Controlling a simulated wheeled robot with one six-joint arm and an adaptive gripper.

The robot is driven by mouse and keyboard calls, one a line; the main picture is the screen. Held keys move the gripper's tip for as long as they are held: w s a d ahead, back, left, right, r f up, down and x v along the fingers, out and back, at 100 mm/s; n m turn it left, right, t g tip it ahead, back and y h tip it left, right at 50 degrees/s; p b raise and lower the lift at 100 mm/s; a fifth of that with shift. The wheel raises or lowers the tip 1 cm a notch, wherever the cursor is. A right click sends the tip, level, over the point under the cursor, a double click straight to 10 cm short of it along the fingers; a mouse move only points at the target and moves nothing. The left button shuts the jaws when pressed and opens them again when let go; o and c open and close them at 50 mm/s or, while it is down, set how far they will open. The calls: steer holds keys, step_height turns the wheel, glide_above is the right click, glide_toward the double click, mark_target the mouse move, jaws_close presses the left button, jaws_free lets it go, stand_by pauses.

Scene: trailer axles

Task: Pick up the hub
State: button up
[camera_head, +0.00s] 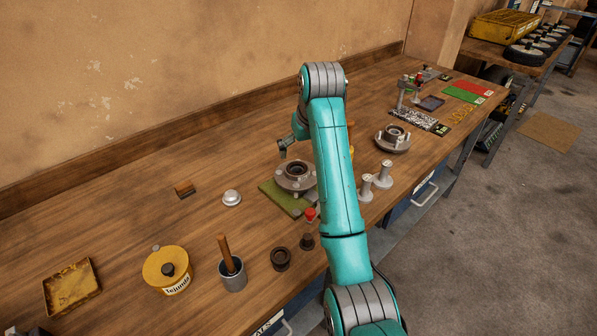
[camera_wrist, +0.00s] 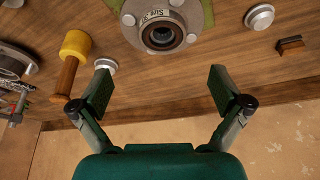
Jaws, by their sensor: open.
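A grey metal hub (camera_head: 295,174) with a round flange and dark central bore sits on a green mat (camera_head: 284,200). My teal arm partly hides its right side in the head view. In the wrist view the hub (camera_wrist: 162,28) is at the top middle, with a small label on its flange. A second hub-like part (camera_head: 392,138) stands farther right on the bench. My gripper (camera_wrist: 158,82) is open and empty, its two fingers spread wide. It also shows in the head view (camera_head: 284,147), behind the hub and apart from it.
On the wooden bench are a silver cap (camera_head: 231,197), a brush block (camera_head: 184,189), a yellow tin (camera_head: 167,268), a cup with a wooden handle (camera_head: 232,272) and a yellow tray (camera_head: 72,287). A yellow-headed mallet (camera_wrist: 71,60) lies left in the wrist view. A wall backs the bench.

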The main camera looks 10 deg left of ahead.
mark_target(297, 168)
steer(key=x, duration=0.9)
steer(key=shift+s+a+f, duration=0.15)
steer(key=shift+s+f, duration=0.05)
steer(key=shift+f, duration=0.1)
steer(key=c, duration=1.5)
steer(key=shift+r, duration=0.15)
steer(key=c, duration=0.4)
steer(key=shift+o, duration=0.2)
